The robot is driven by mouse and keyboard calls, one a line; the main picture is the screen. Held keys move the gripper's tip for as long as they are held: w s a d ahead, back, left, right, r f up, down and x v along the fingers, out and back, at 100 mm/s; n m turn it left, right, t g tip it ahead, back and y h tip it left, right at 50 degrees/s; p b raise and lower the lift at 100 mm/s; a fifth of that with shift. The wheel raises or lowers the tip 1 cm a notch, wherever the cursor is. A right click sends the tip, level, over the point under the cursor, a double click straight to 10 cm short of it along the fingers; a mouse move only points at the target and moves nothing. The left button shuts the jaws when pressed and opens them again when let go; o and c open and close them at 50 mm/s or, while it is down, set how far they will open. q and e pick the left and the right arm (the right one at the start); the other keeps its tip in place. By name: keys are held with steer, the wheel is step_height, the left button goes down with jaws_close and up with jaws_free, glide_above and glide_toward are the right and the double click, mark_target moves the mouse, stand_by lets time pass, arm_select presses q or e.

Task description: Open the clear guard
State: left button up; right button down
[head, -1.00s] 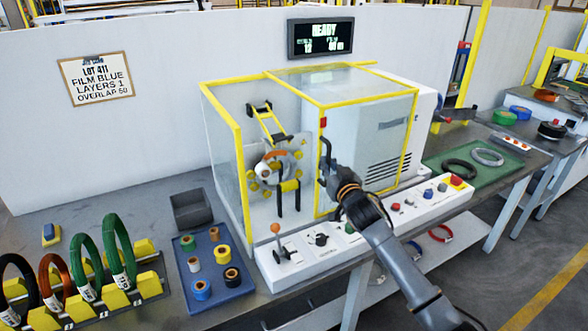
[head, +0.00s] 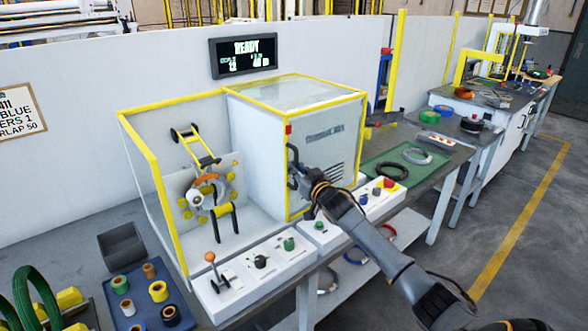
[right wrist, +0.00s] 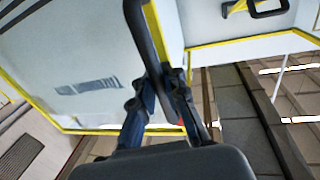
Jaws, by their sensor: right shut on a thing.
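The clear guard (head: 327,108) is a see-through hood with yellow edges, standing over the right half of the wrapping machine. The machine's left half has no hood over it, and the wrapping head (head: 208,190) there is uncovered. The guard's dark handle (head: 292,156) stands upright at its front left edge and also shows in the right wrist view (right wrist: 143,30). My right gripper (head: 298,178) is shut on this handle; in the right wrist view its two fingers (right wrist: 160,92) close around the bar. My left gripper is out of view.
A control panel (head: 238,283) with a lever and knobs runs along the machine's front, below my right arm. A green mat (head: 370,172) with coils lies to the right. A blue tray (head: 178,295) of tape rolls and a grey bin (head: 122,244) lie to the left.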

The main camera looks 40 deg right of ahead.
steer(key=shift+s+d+f, duration=0.1)
steer(key=shift+f, duration=0.25)
steer(key=c, duration=1.6)
jaws_free()
steer(key=shift+o, duration=1.1)
steer(key=shift+s+d+r, duration=0.15)
steer(key=shift+s+r, duration=0.05)
steer(key=shift+w, duration=0.1)
steer(key=shift+a, duration=0.2)
steer(key=s+a, duration=0.1)
steer(key=s, duration=1.1)
steer(key=shift+a, duration=0.35)
